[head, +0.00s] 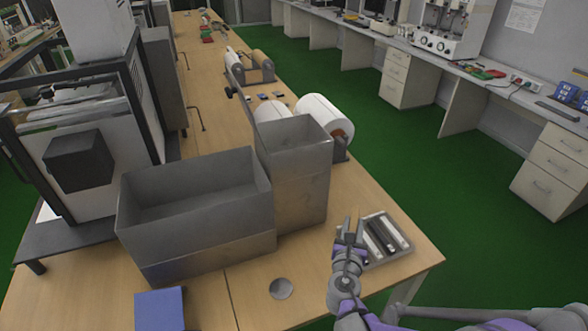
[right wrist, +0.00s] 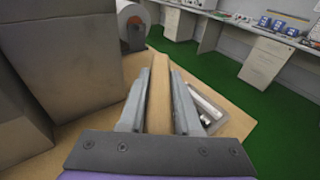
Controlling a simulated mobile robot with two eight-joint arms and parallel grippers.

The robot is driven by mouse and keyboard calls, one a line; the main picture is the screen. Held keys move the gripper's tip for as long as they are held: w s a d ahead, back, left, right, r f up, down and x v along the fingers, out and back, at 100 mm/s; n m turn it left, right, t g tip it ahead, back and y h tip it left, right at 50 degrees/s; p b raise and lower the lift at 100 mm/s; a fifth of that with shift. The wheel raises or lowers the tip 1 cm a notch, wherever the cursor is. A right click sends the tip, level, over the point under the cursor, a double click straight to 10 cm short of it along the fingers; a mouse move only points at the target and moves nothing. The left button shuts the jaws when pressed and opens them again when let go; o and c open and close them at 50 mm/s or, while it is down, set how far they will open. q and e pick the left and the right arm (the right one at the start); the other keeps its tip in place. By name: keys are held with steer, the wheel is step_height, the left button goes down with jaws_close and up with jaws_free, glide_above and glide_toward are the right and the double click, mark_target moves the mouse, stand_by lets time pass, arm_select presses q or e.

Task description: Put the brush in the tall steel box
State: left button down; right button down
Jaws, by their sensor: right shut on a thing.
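The tall steel box (head: 293,170) stands open-topped on the wooden table, against the right end of a lower, wider steel box (head: 205,245). My right gripper (head: 352,228) is right of and nearer than the tall box, by the front right table corner. In the right wrist view, it is shut on a flat light-wood piece (right wrist: 160,95), which looks like part of the brush. The bristles cannot be made out, and the piece barely shows in the head view. Steel walls (right wrist: 65,60) fill the left of the wrist view. My left gripper is not in view.
A grey tray (head: 402,235) with dark and light items lies beside my right gripper. White rolls on a stand (head: 322,112) are behind the tall box. A round disc (head: 281,289) and a blue block (head: 160,308) lie in front. A framed machine (head: 85,125) stands left.

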steer(key=s+f+n+y, duration=0.3)
steer(key=s+f+y, duration=0.1)
steer(key=y, duration=0.1)
steer(key=shift+s+f+n+t, duration=0.2)
steer(key=shift+f+n+t, duration=0.1)
steer(key=shift+t, duration=0.1)
